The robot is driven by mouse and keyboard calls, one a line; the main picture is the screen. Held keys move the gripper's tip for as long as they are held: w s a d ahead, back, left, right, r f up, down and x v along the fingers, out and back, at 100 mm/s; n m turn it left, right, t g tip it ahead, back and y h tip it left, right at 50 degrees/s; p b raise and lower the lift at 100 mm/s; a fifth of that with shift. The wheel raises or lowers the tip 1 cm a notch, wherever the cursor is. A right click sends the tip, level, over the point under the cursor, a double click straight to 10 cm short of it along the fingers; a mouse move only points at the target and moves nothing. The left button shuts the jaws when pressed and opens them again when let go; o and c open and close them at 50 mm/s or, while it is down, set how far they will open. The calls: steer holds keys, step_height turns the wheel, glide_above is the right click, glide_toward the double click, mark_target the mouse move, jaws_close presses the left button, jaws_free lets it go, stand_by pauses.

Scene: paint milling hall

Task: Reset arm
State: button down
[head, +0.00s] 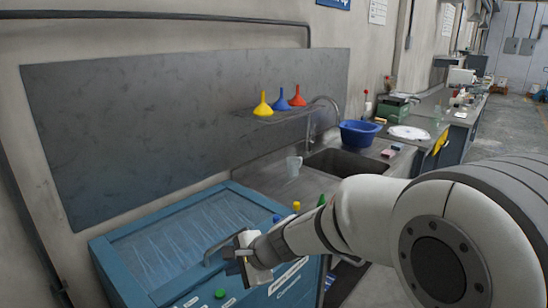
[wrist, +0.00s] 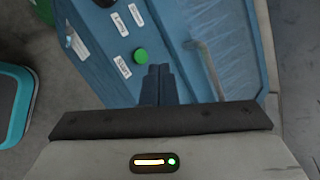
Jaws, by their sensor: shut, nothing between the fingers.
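My arm reaches in from the right of the head view, and my gripper (head: 243,256) is in front of the blue cabinet (head: 112,262). In the wrist view my gripper (wrist: 159,72) shows its two dark fingers together, shut and empty. The fingertips lie close to a green button (wrist: 140,56) on the cabinet's front panel in that picture; I cannot tell the gap. The green button (head: 220,293) also shows below my gripper in the head view. A grey bar handle (wrist: 207,68) is right of the fingers in the wrist view.
Behind the cabinet is a sink (head: 345,162) with a blue basin (head: 360,132) and a clear jug (head: 294,165). Yellow, blue and red funnels stand on a wall shelf (head: 285,115). A teal-rimmed object (wrist: 14,100) is on the floor at left in the wrist view.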

steer(key=s+d+r+n+h, duration=0.1)
steer(key=s+d+n+h, duration=0.3)
steer(key=d, duration=0.9)
steer(key=s+d+r+n+g+h, duration=0.1)
steer(key=s+d+r+n+h, duration=0.1)
steer(key=s+d+n, duration=0.5)
steer(key=s+d+h, duration=0.1)
steer(key=s+d, duration=0.5)
steer(key=shift+s+r+n+h, duration=0.2)
steer(key=shift+n+h, duration=0.2)
